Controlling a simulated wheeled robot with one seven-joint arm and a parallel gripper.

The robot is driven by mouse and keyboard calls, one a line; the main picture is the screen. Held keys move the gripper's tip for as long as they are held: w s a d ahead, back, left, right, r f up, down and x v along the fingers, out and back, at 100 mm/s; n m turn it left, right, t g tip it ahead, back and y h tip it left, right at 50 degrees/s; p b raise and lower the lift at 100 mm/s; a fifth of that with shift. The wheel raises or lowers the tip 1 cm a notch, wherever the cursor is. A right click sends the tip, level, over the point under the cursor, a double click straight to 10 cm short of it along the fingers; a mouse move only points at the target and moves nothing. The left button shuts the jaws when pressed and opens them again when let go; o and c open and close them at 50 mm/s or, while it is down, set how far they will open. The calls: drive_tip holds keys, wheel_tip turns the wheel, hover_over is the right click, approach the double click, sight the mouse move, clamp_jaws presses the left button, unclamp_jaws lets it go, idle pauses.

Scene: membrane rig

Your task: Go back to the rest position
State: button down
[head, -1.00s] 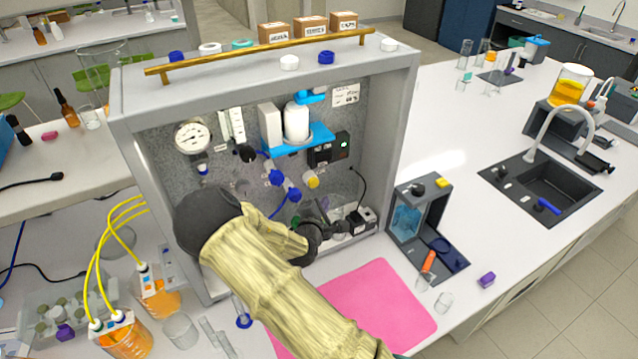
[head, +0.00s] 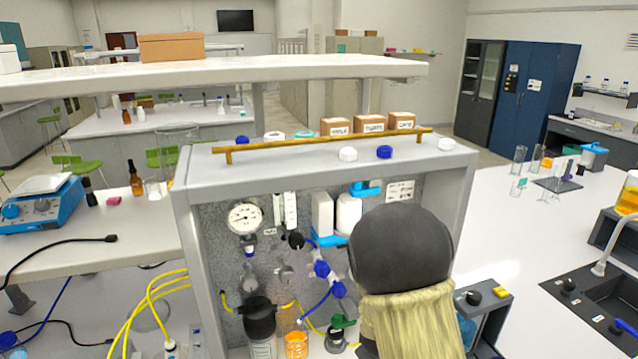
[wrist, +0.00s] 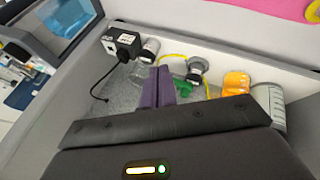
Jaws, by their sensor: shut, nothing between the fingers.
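My gripper (wrist: 160,85) shows in the wrist view with its two dark purple fingers pressed together and nothing between them. It is in front of the rig's inner panel, above the floor of the grey frame. In the head view my arm covers the right part of the rig, and my gripper is hidden behind it. The membrane rig (head: 183,225) stands upright on the bench, with a pressure gauge (head: 245,218), blue valves and tubing on its panel.
Near my gripper are a green-handled valve (wrist: 193,78), an orange-filled vessel (wrist: 236,82) and a black box (wrist: 122,42) with a cable. A brass rail (head: 330,142) and caps top the frame. A grey sink (head: 590,310) lies right. A white shelf (head: 200,78) is behind.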

drive_tip(key=s+r+m+g+y+b, duration=0.1)
drive_tip(key=s+r+m, duration=0.1)
drive_tip(key=s, duration=0.6)
drive_tip(key=s+r+m+g+y+b, duration=0.1)
drive_tip(key=s+r+m+g+b, duration=0.1)
drive_tip(key=s, duration=0.6)
drive_tip(key=r+m, duration=0.1)
drive_tip(key=m, duration=0.1)
drive_tip(key=shift+s+d+m+g, duration=0.15)
drive_tip(key=shift+d+m+g, duration=0.15)
drive_tip(key=shift+d+m, duration=0.1)
drive_tip(key=shift+r, duration=0.1)
idle(1.3)
